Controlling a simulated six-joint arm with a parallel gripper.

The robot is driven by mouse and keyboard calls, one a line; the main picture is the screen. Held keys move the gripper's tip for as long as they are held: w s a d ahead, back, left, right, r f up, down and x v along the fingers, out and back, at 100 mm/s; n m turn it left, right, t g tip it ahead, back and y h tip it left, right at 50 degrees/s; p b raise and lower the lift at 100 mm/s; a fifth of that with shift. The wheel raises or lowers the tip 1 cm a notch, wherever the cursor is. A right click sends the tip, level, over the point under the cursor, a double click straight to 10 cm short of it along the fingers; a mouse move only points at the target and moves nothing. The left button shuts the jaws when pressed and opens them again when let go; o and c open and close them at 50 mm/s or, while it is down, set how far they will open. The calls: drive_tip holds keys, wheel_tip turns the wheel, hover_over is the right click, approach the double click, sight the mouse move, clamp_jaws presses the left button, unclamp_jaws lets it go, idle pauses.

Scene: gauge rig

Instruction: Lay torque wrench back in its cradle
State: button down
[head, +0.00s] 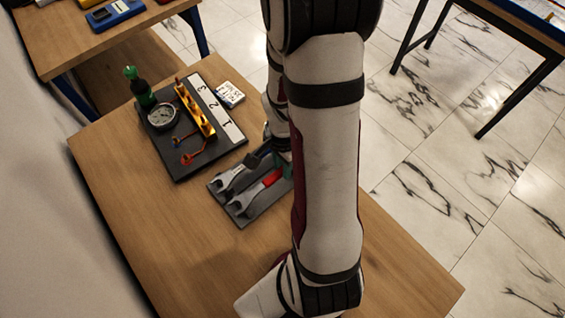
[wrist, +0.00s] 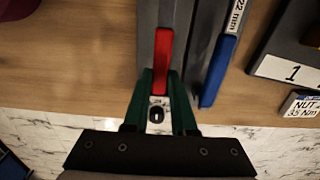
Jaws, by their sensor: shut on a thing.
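A grey cradle tray (head: 240,217) lies on the wooden table with two open-ended wrenches over it. The red-handled wrench (head: 250,194) is on the near side; its red grip also shows in the wrist view (wrist: 163,58). A dark-handled wrench (head: 235,174) lies beside it, and its handle is blue in the wrist view (wrist: 217,70). My gripper (wrist: 160,80) has its green fingers closed around the end of the red grip. My arm hides most of the gripper in the head view. I cannot tell whether the red-handled wrench rests fully in its slot, nor read its label.
A dark gauge board (head: 180,165) with a pressure gauge (head: 162,116), brass manifold (head: 197,110) and numbered strip (head: 217,108) stands behind the tray. The table's left front is clear.

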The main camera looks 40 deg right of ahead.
drive_tip(key=shift+f, duration=0.55)
drive_tip(key=c, duration=0.7)
unclamp_jaws()
drive_tip(key=shift+o, duration=0.2)
wheel_tip(320, 180, up, 16)
drive_tip(key=shift+f, duration=0.1)
drive_tip(key=s+a+r+n, duration=0.1)
drive_tip(key=s+a+n, duration=0.3)
drive_tip(key=a, duration=0.3)
drive_tip(key=s+a+r+n+y, duration=0.1)
drive_tip(key=s+a+n, duration=0.3)
drive_tip(key=a+n, duration=0.2)
drive_tip(key=shift+s+a+r+n+y, duration=0.15)
drive_tip(key=shift+a+r+n+y, duration=0.2)
drive_tip(key=shift+a, duration=0.65)
